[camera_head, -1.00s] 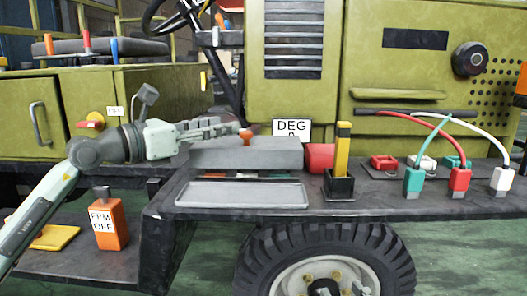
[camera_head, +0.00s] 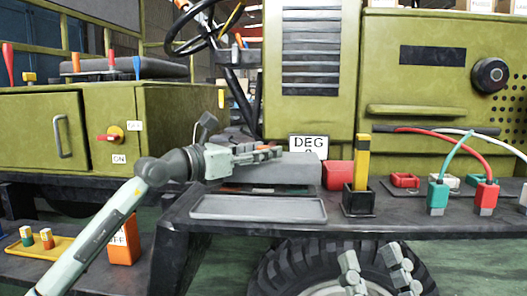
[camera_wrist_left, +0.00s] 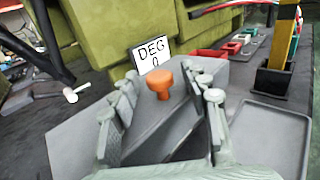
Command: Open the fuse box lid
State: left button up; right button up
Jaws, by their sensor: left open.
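The fuse box (camera_head: 290,170) is a grey box with a flat grey lid (camera_wrist_left: 185,125), on the dark shelf beside the "DEG 0" sign (camera_head: 308,147). An orange knob (camera_wrist_left: 160,85) stands on the lid. My left gripper (camera_head: 276,153) is open at the lid, with the knob between its spread fingers in the left wrist view (camera_wrist_left: 168,78). No finger clearly touches the knob. My right gripper (camera_head: 377,268) is at the bottom edge, fingers apart and empty, in front of the tyre.
A shallow grey tray (camera_head: 260,208) lies in front of the box. A steering wheel (camera_head: 200,30) is behind.

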pick_arm(q)
jog(key=shift+w+d, duration=0.2)
jog(key=shift+d, duration=0.05)
grip_shut()
dwell(0.3)
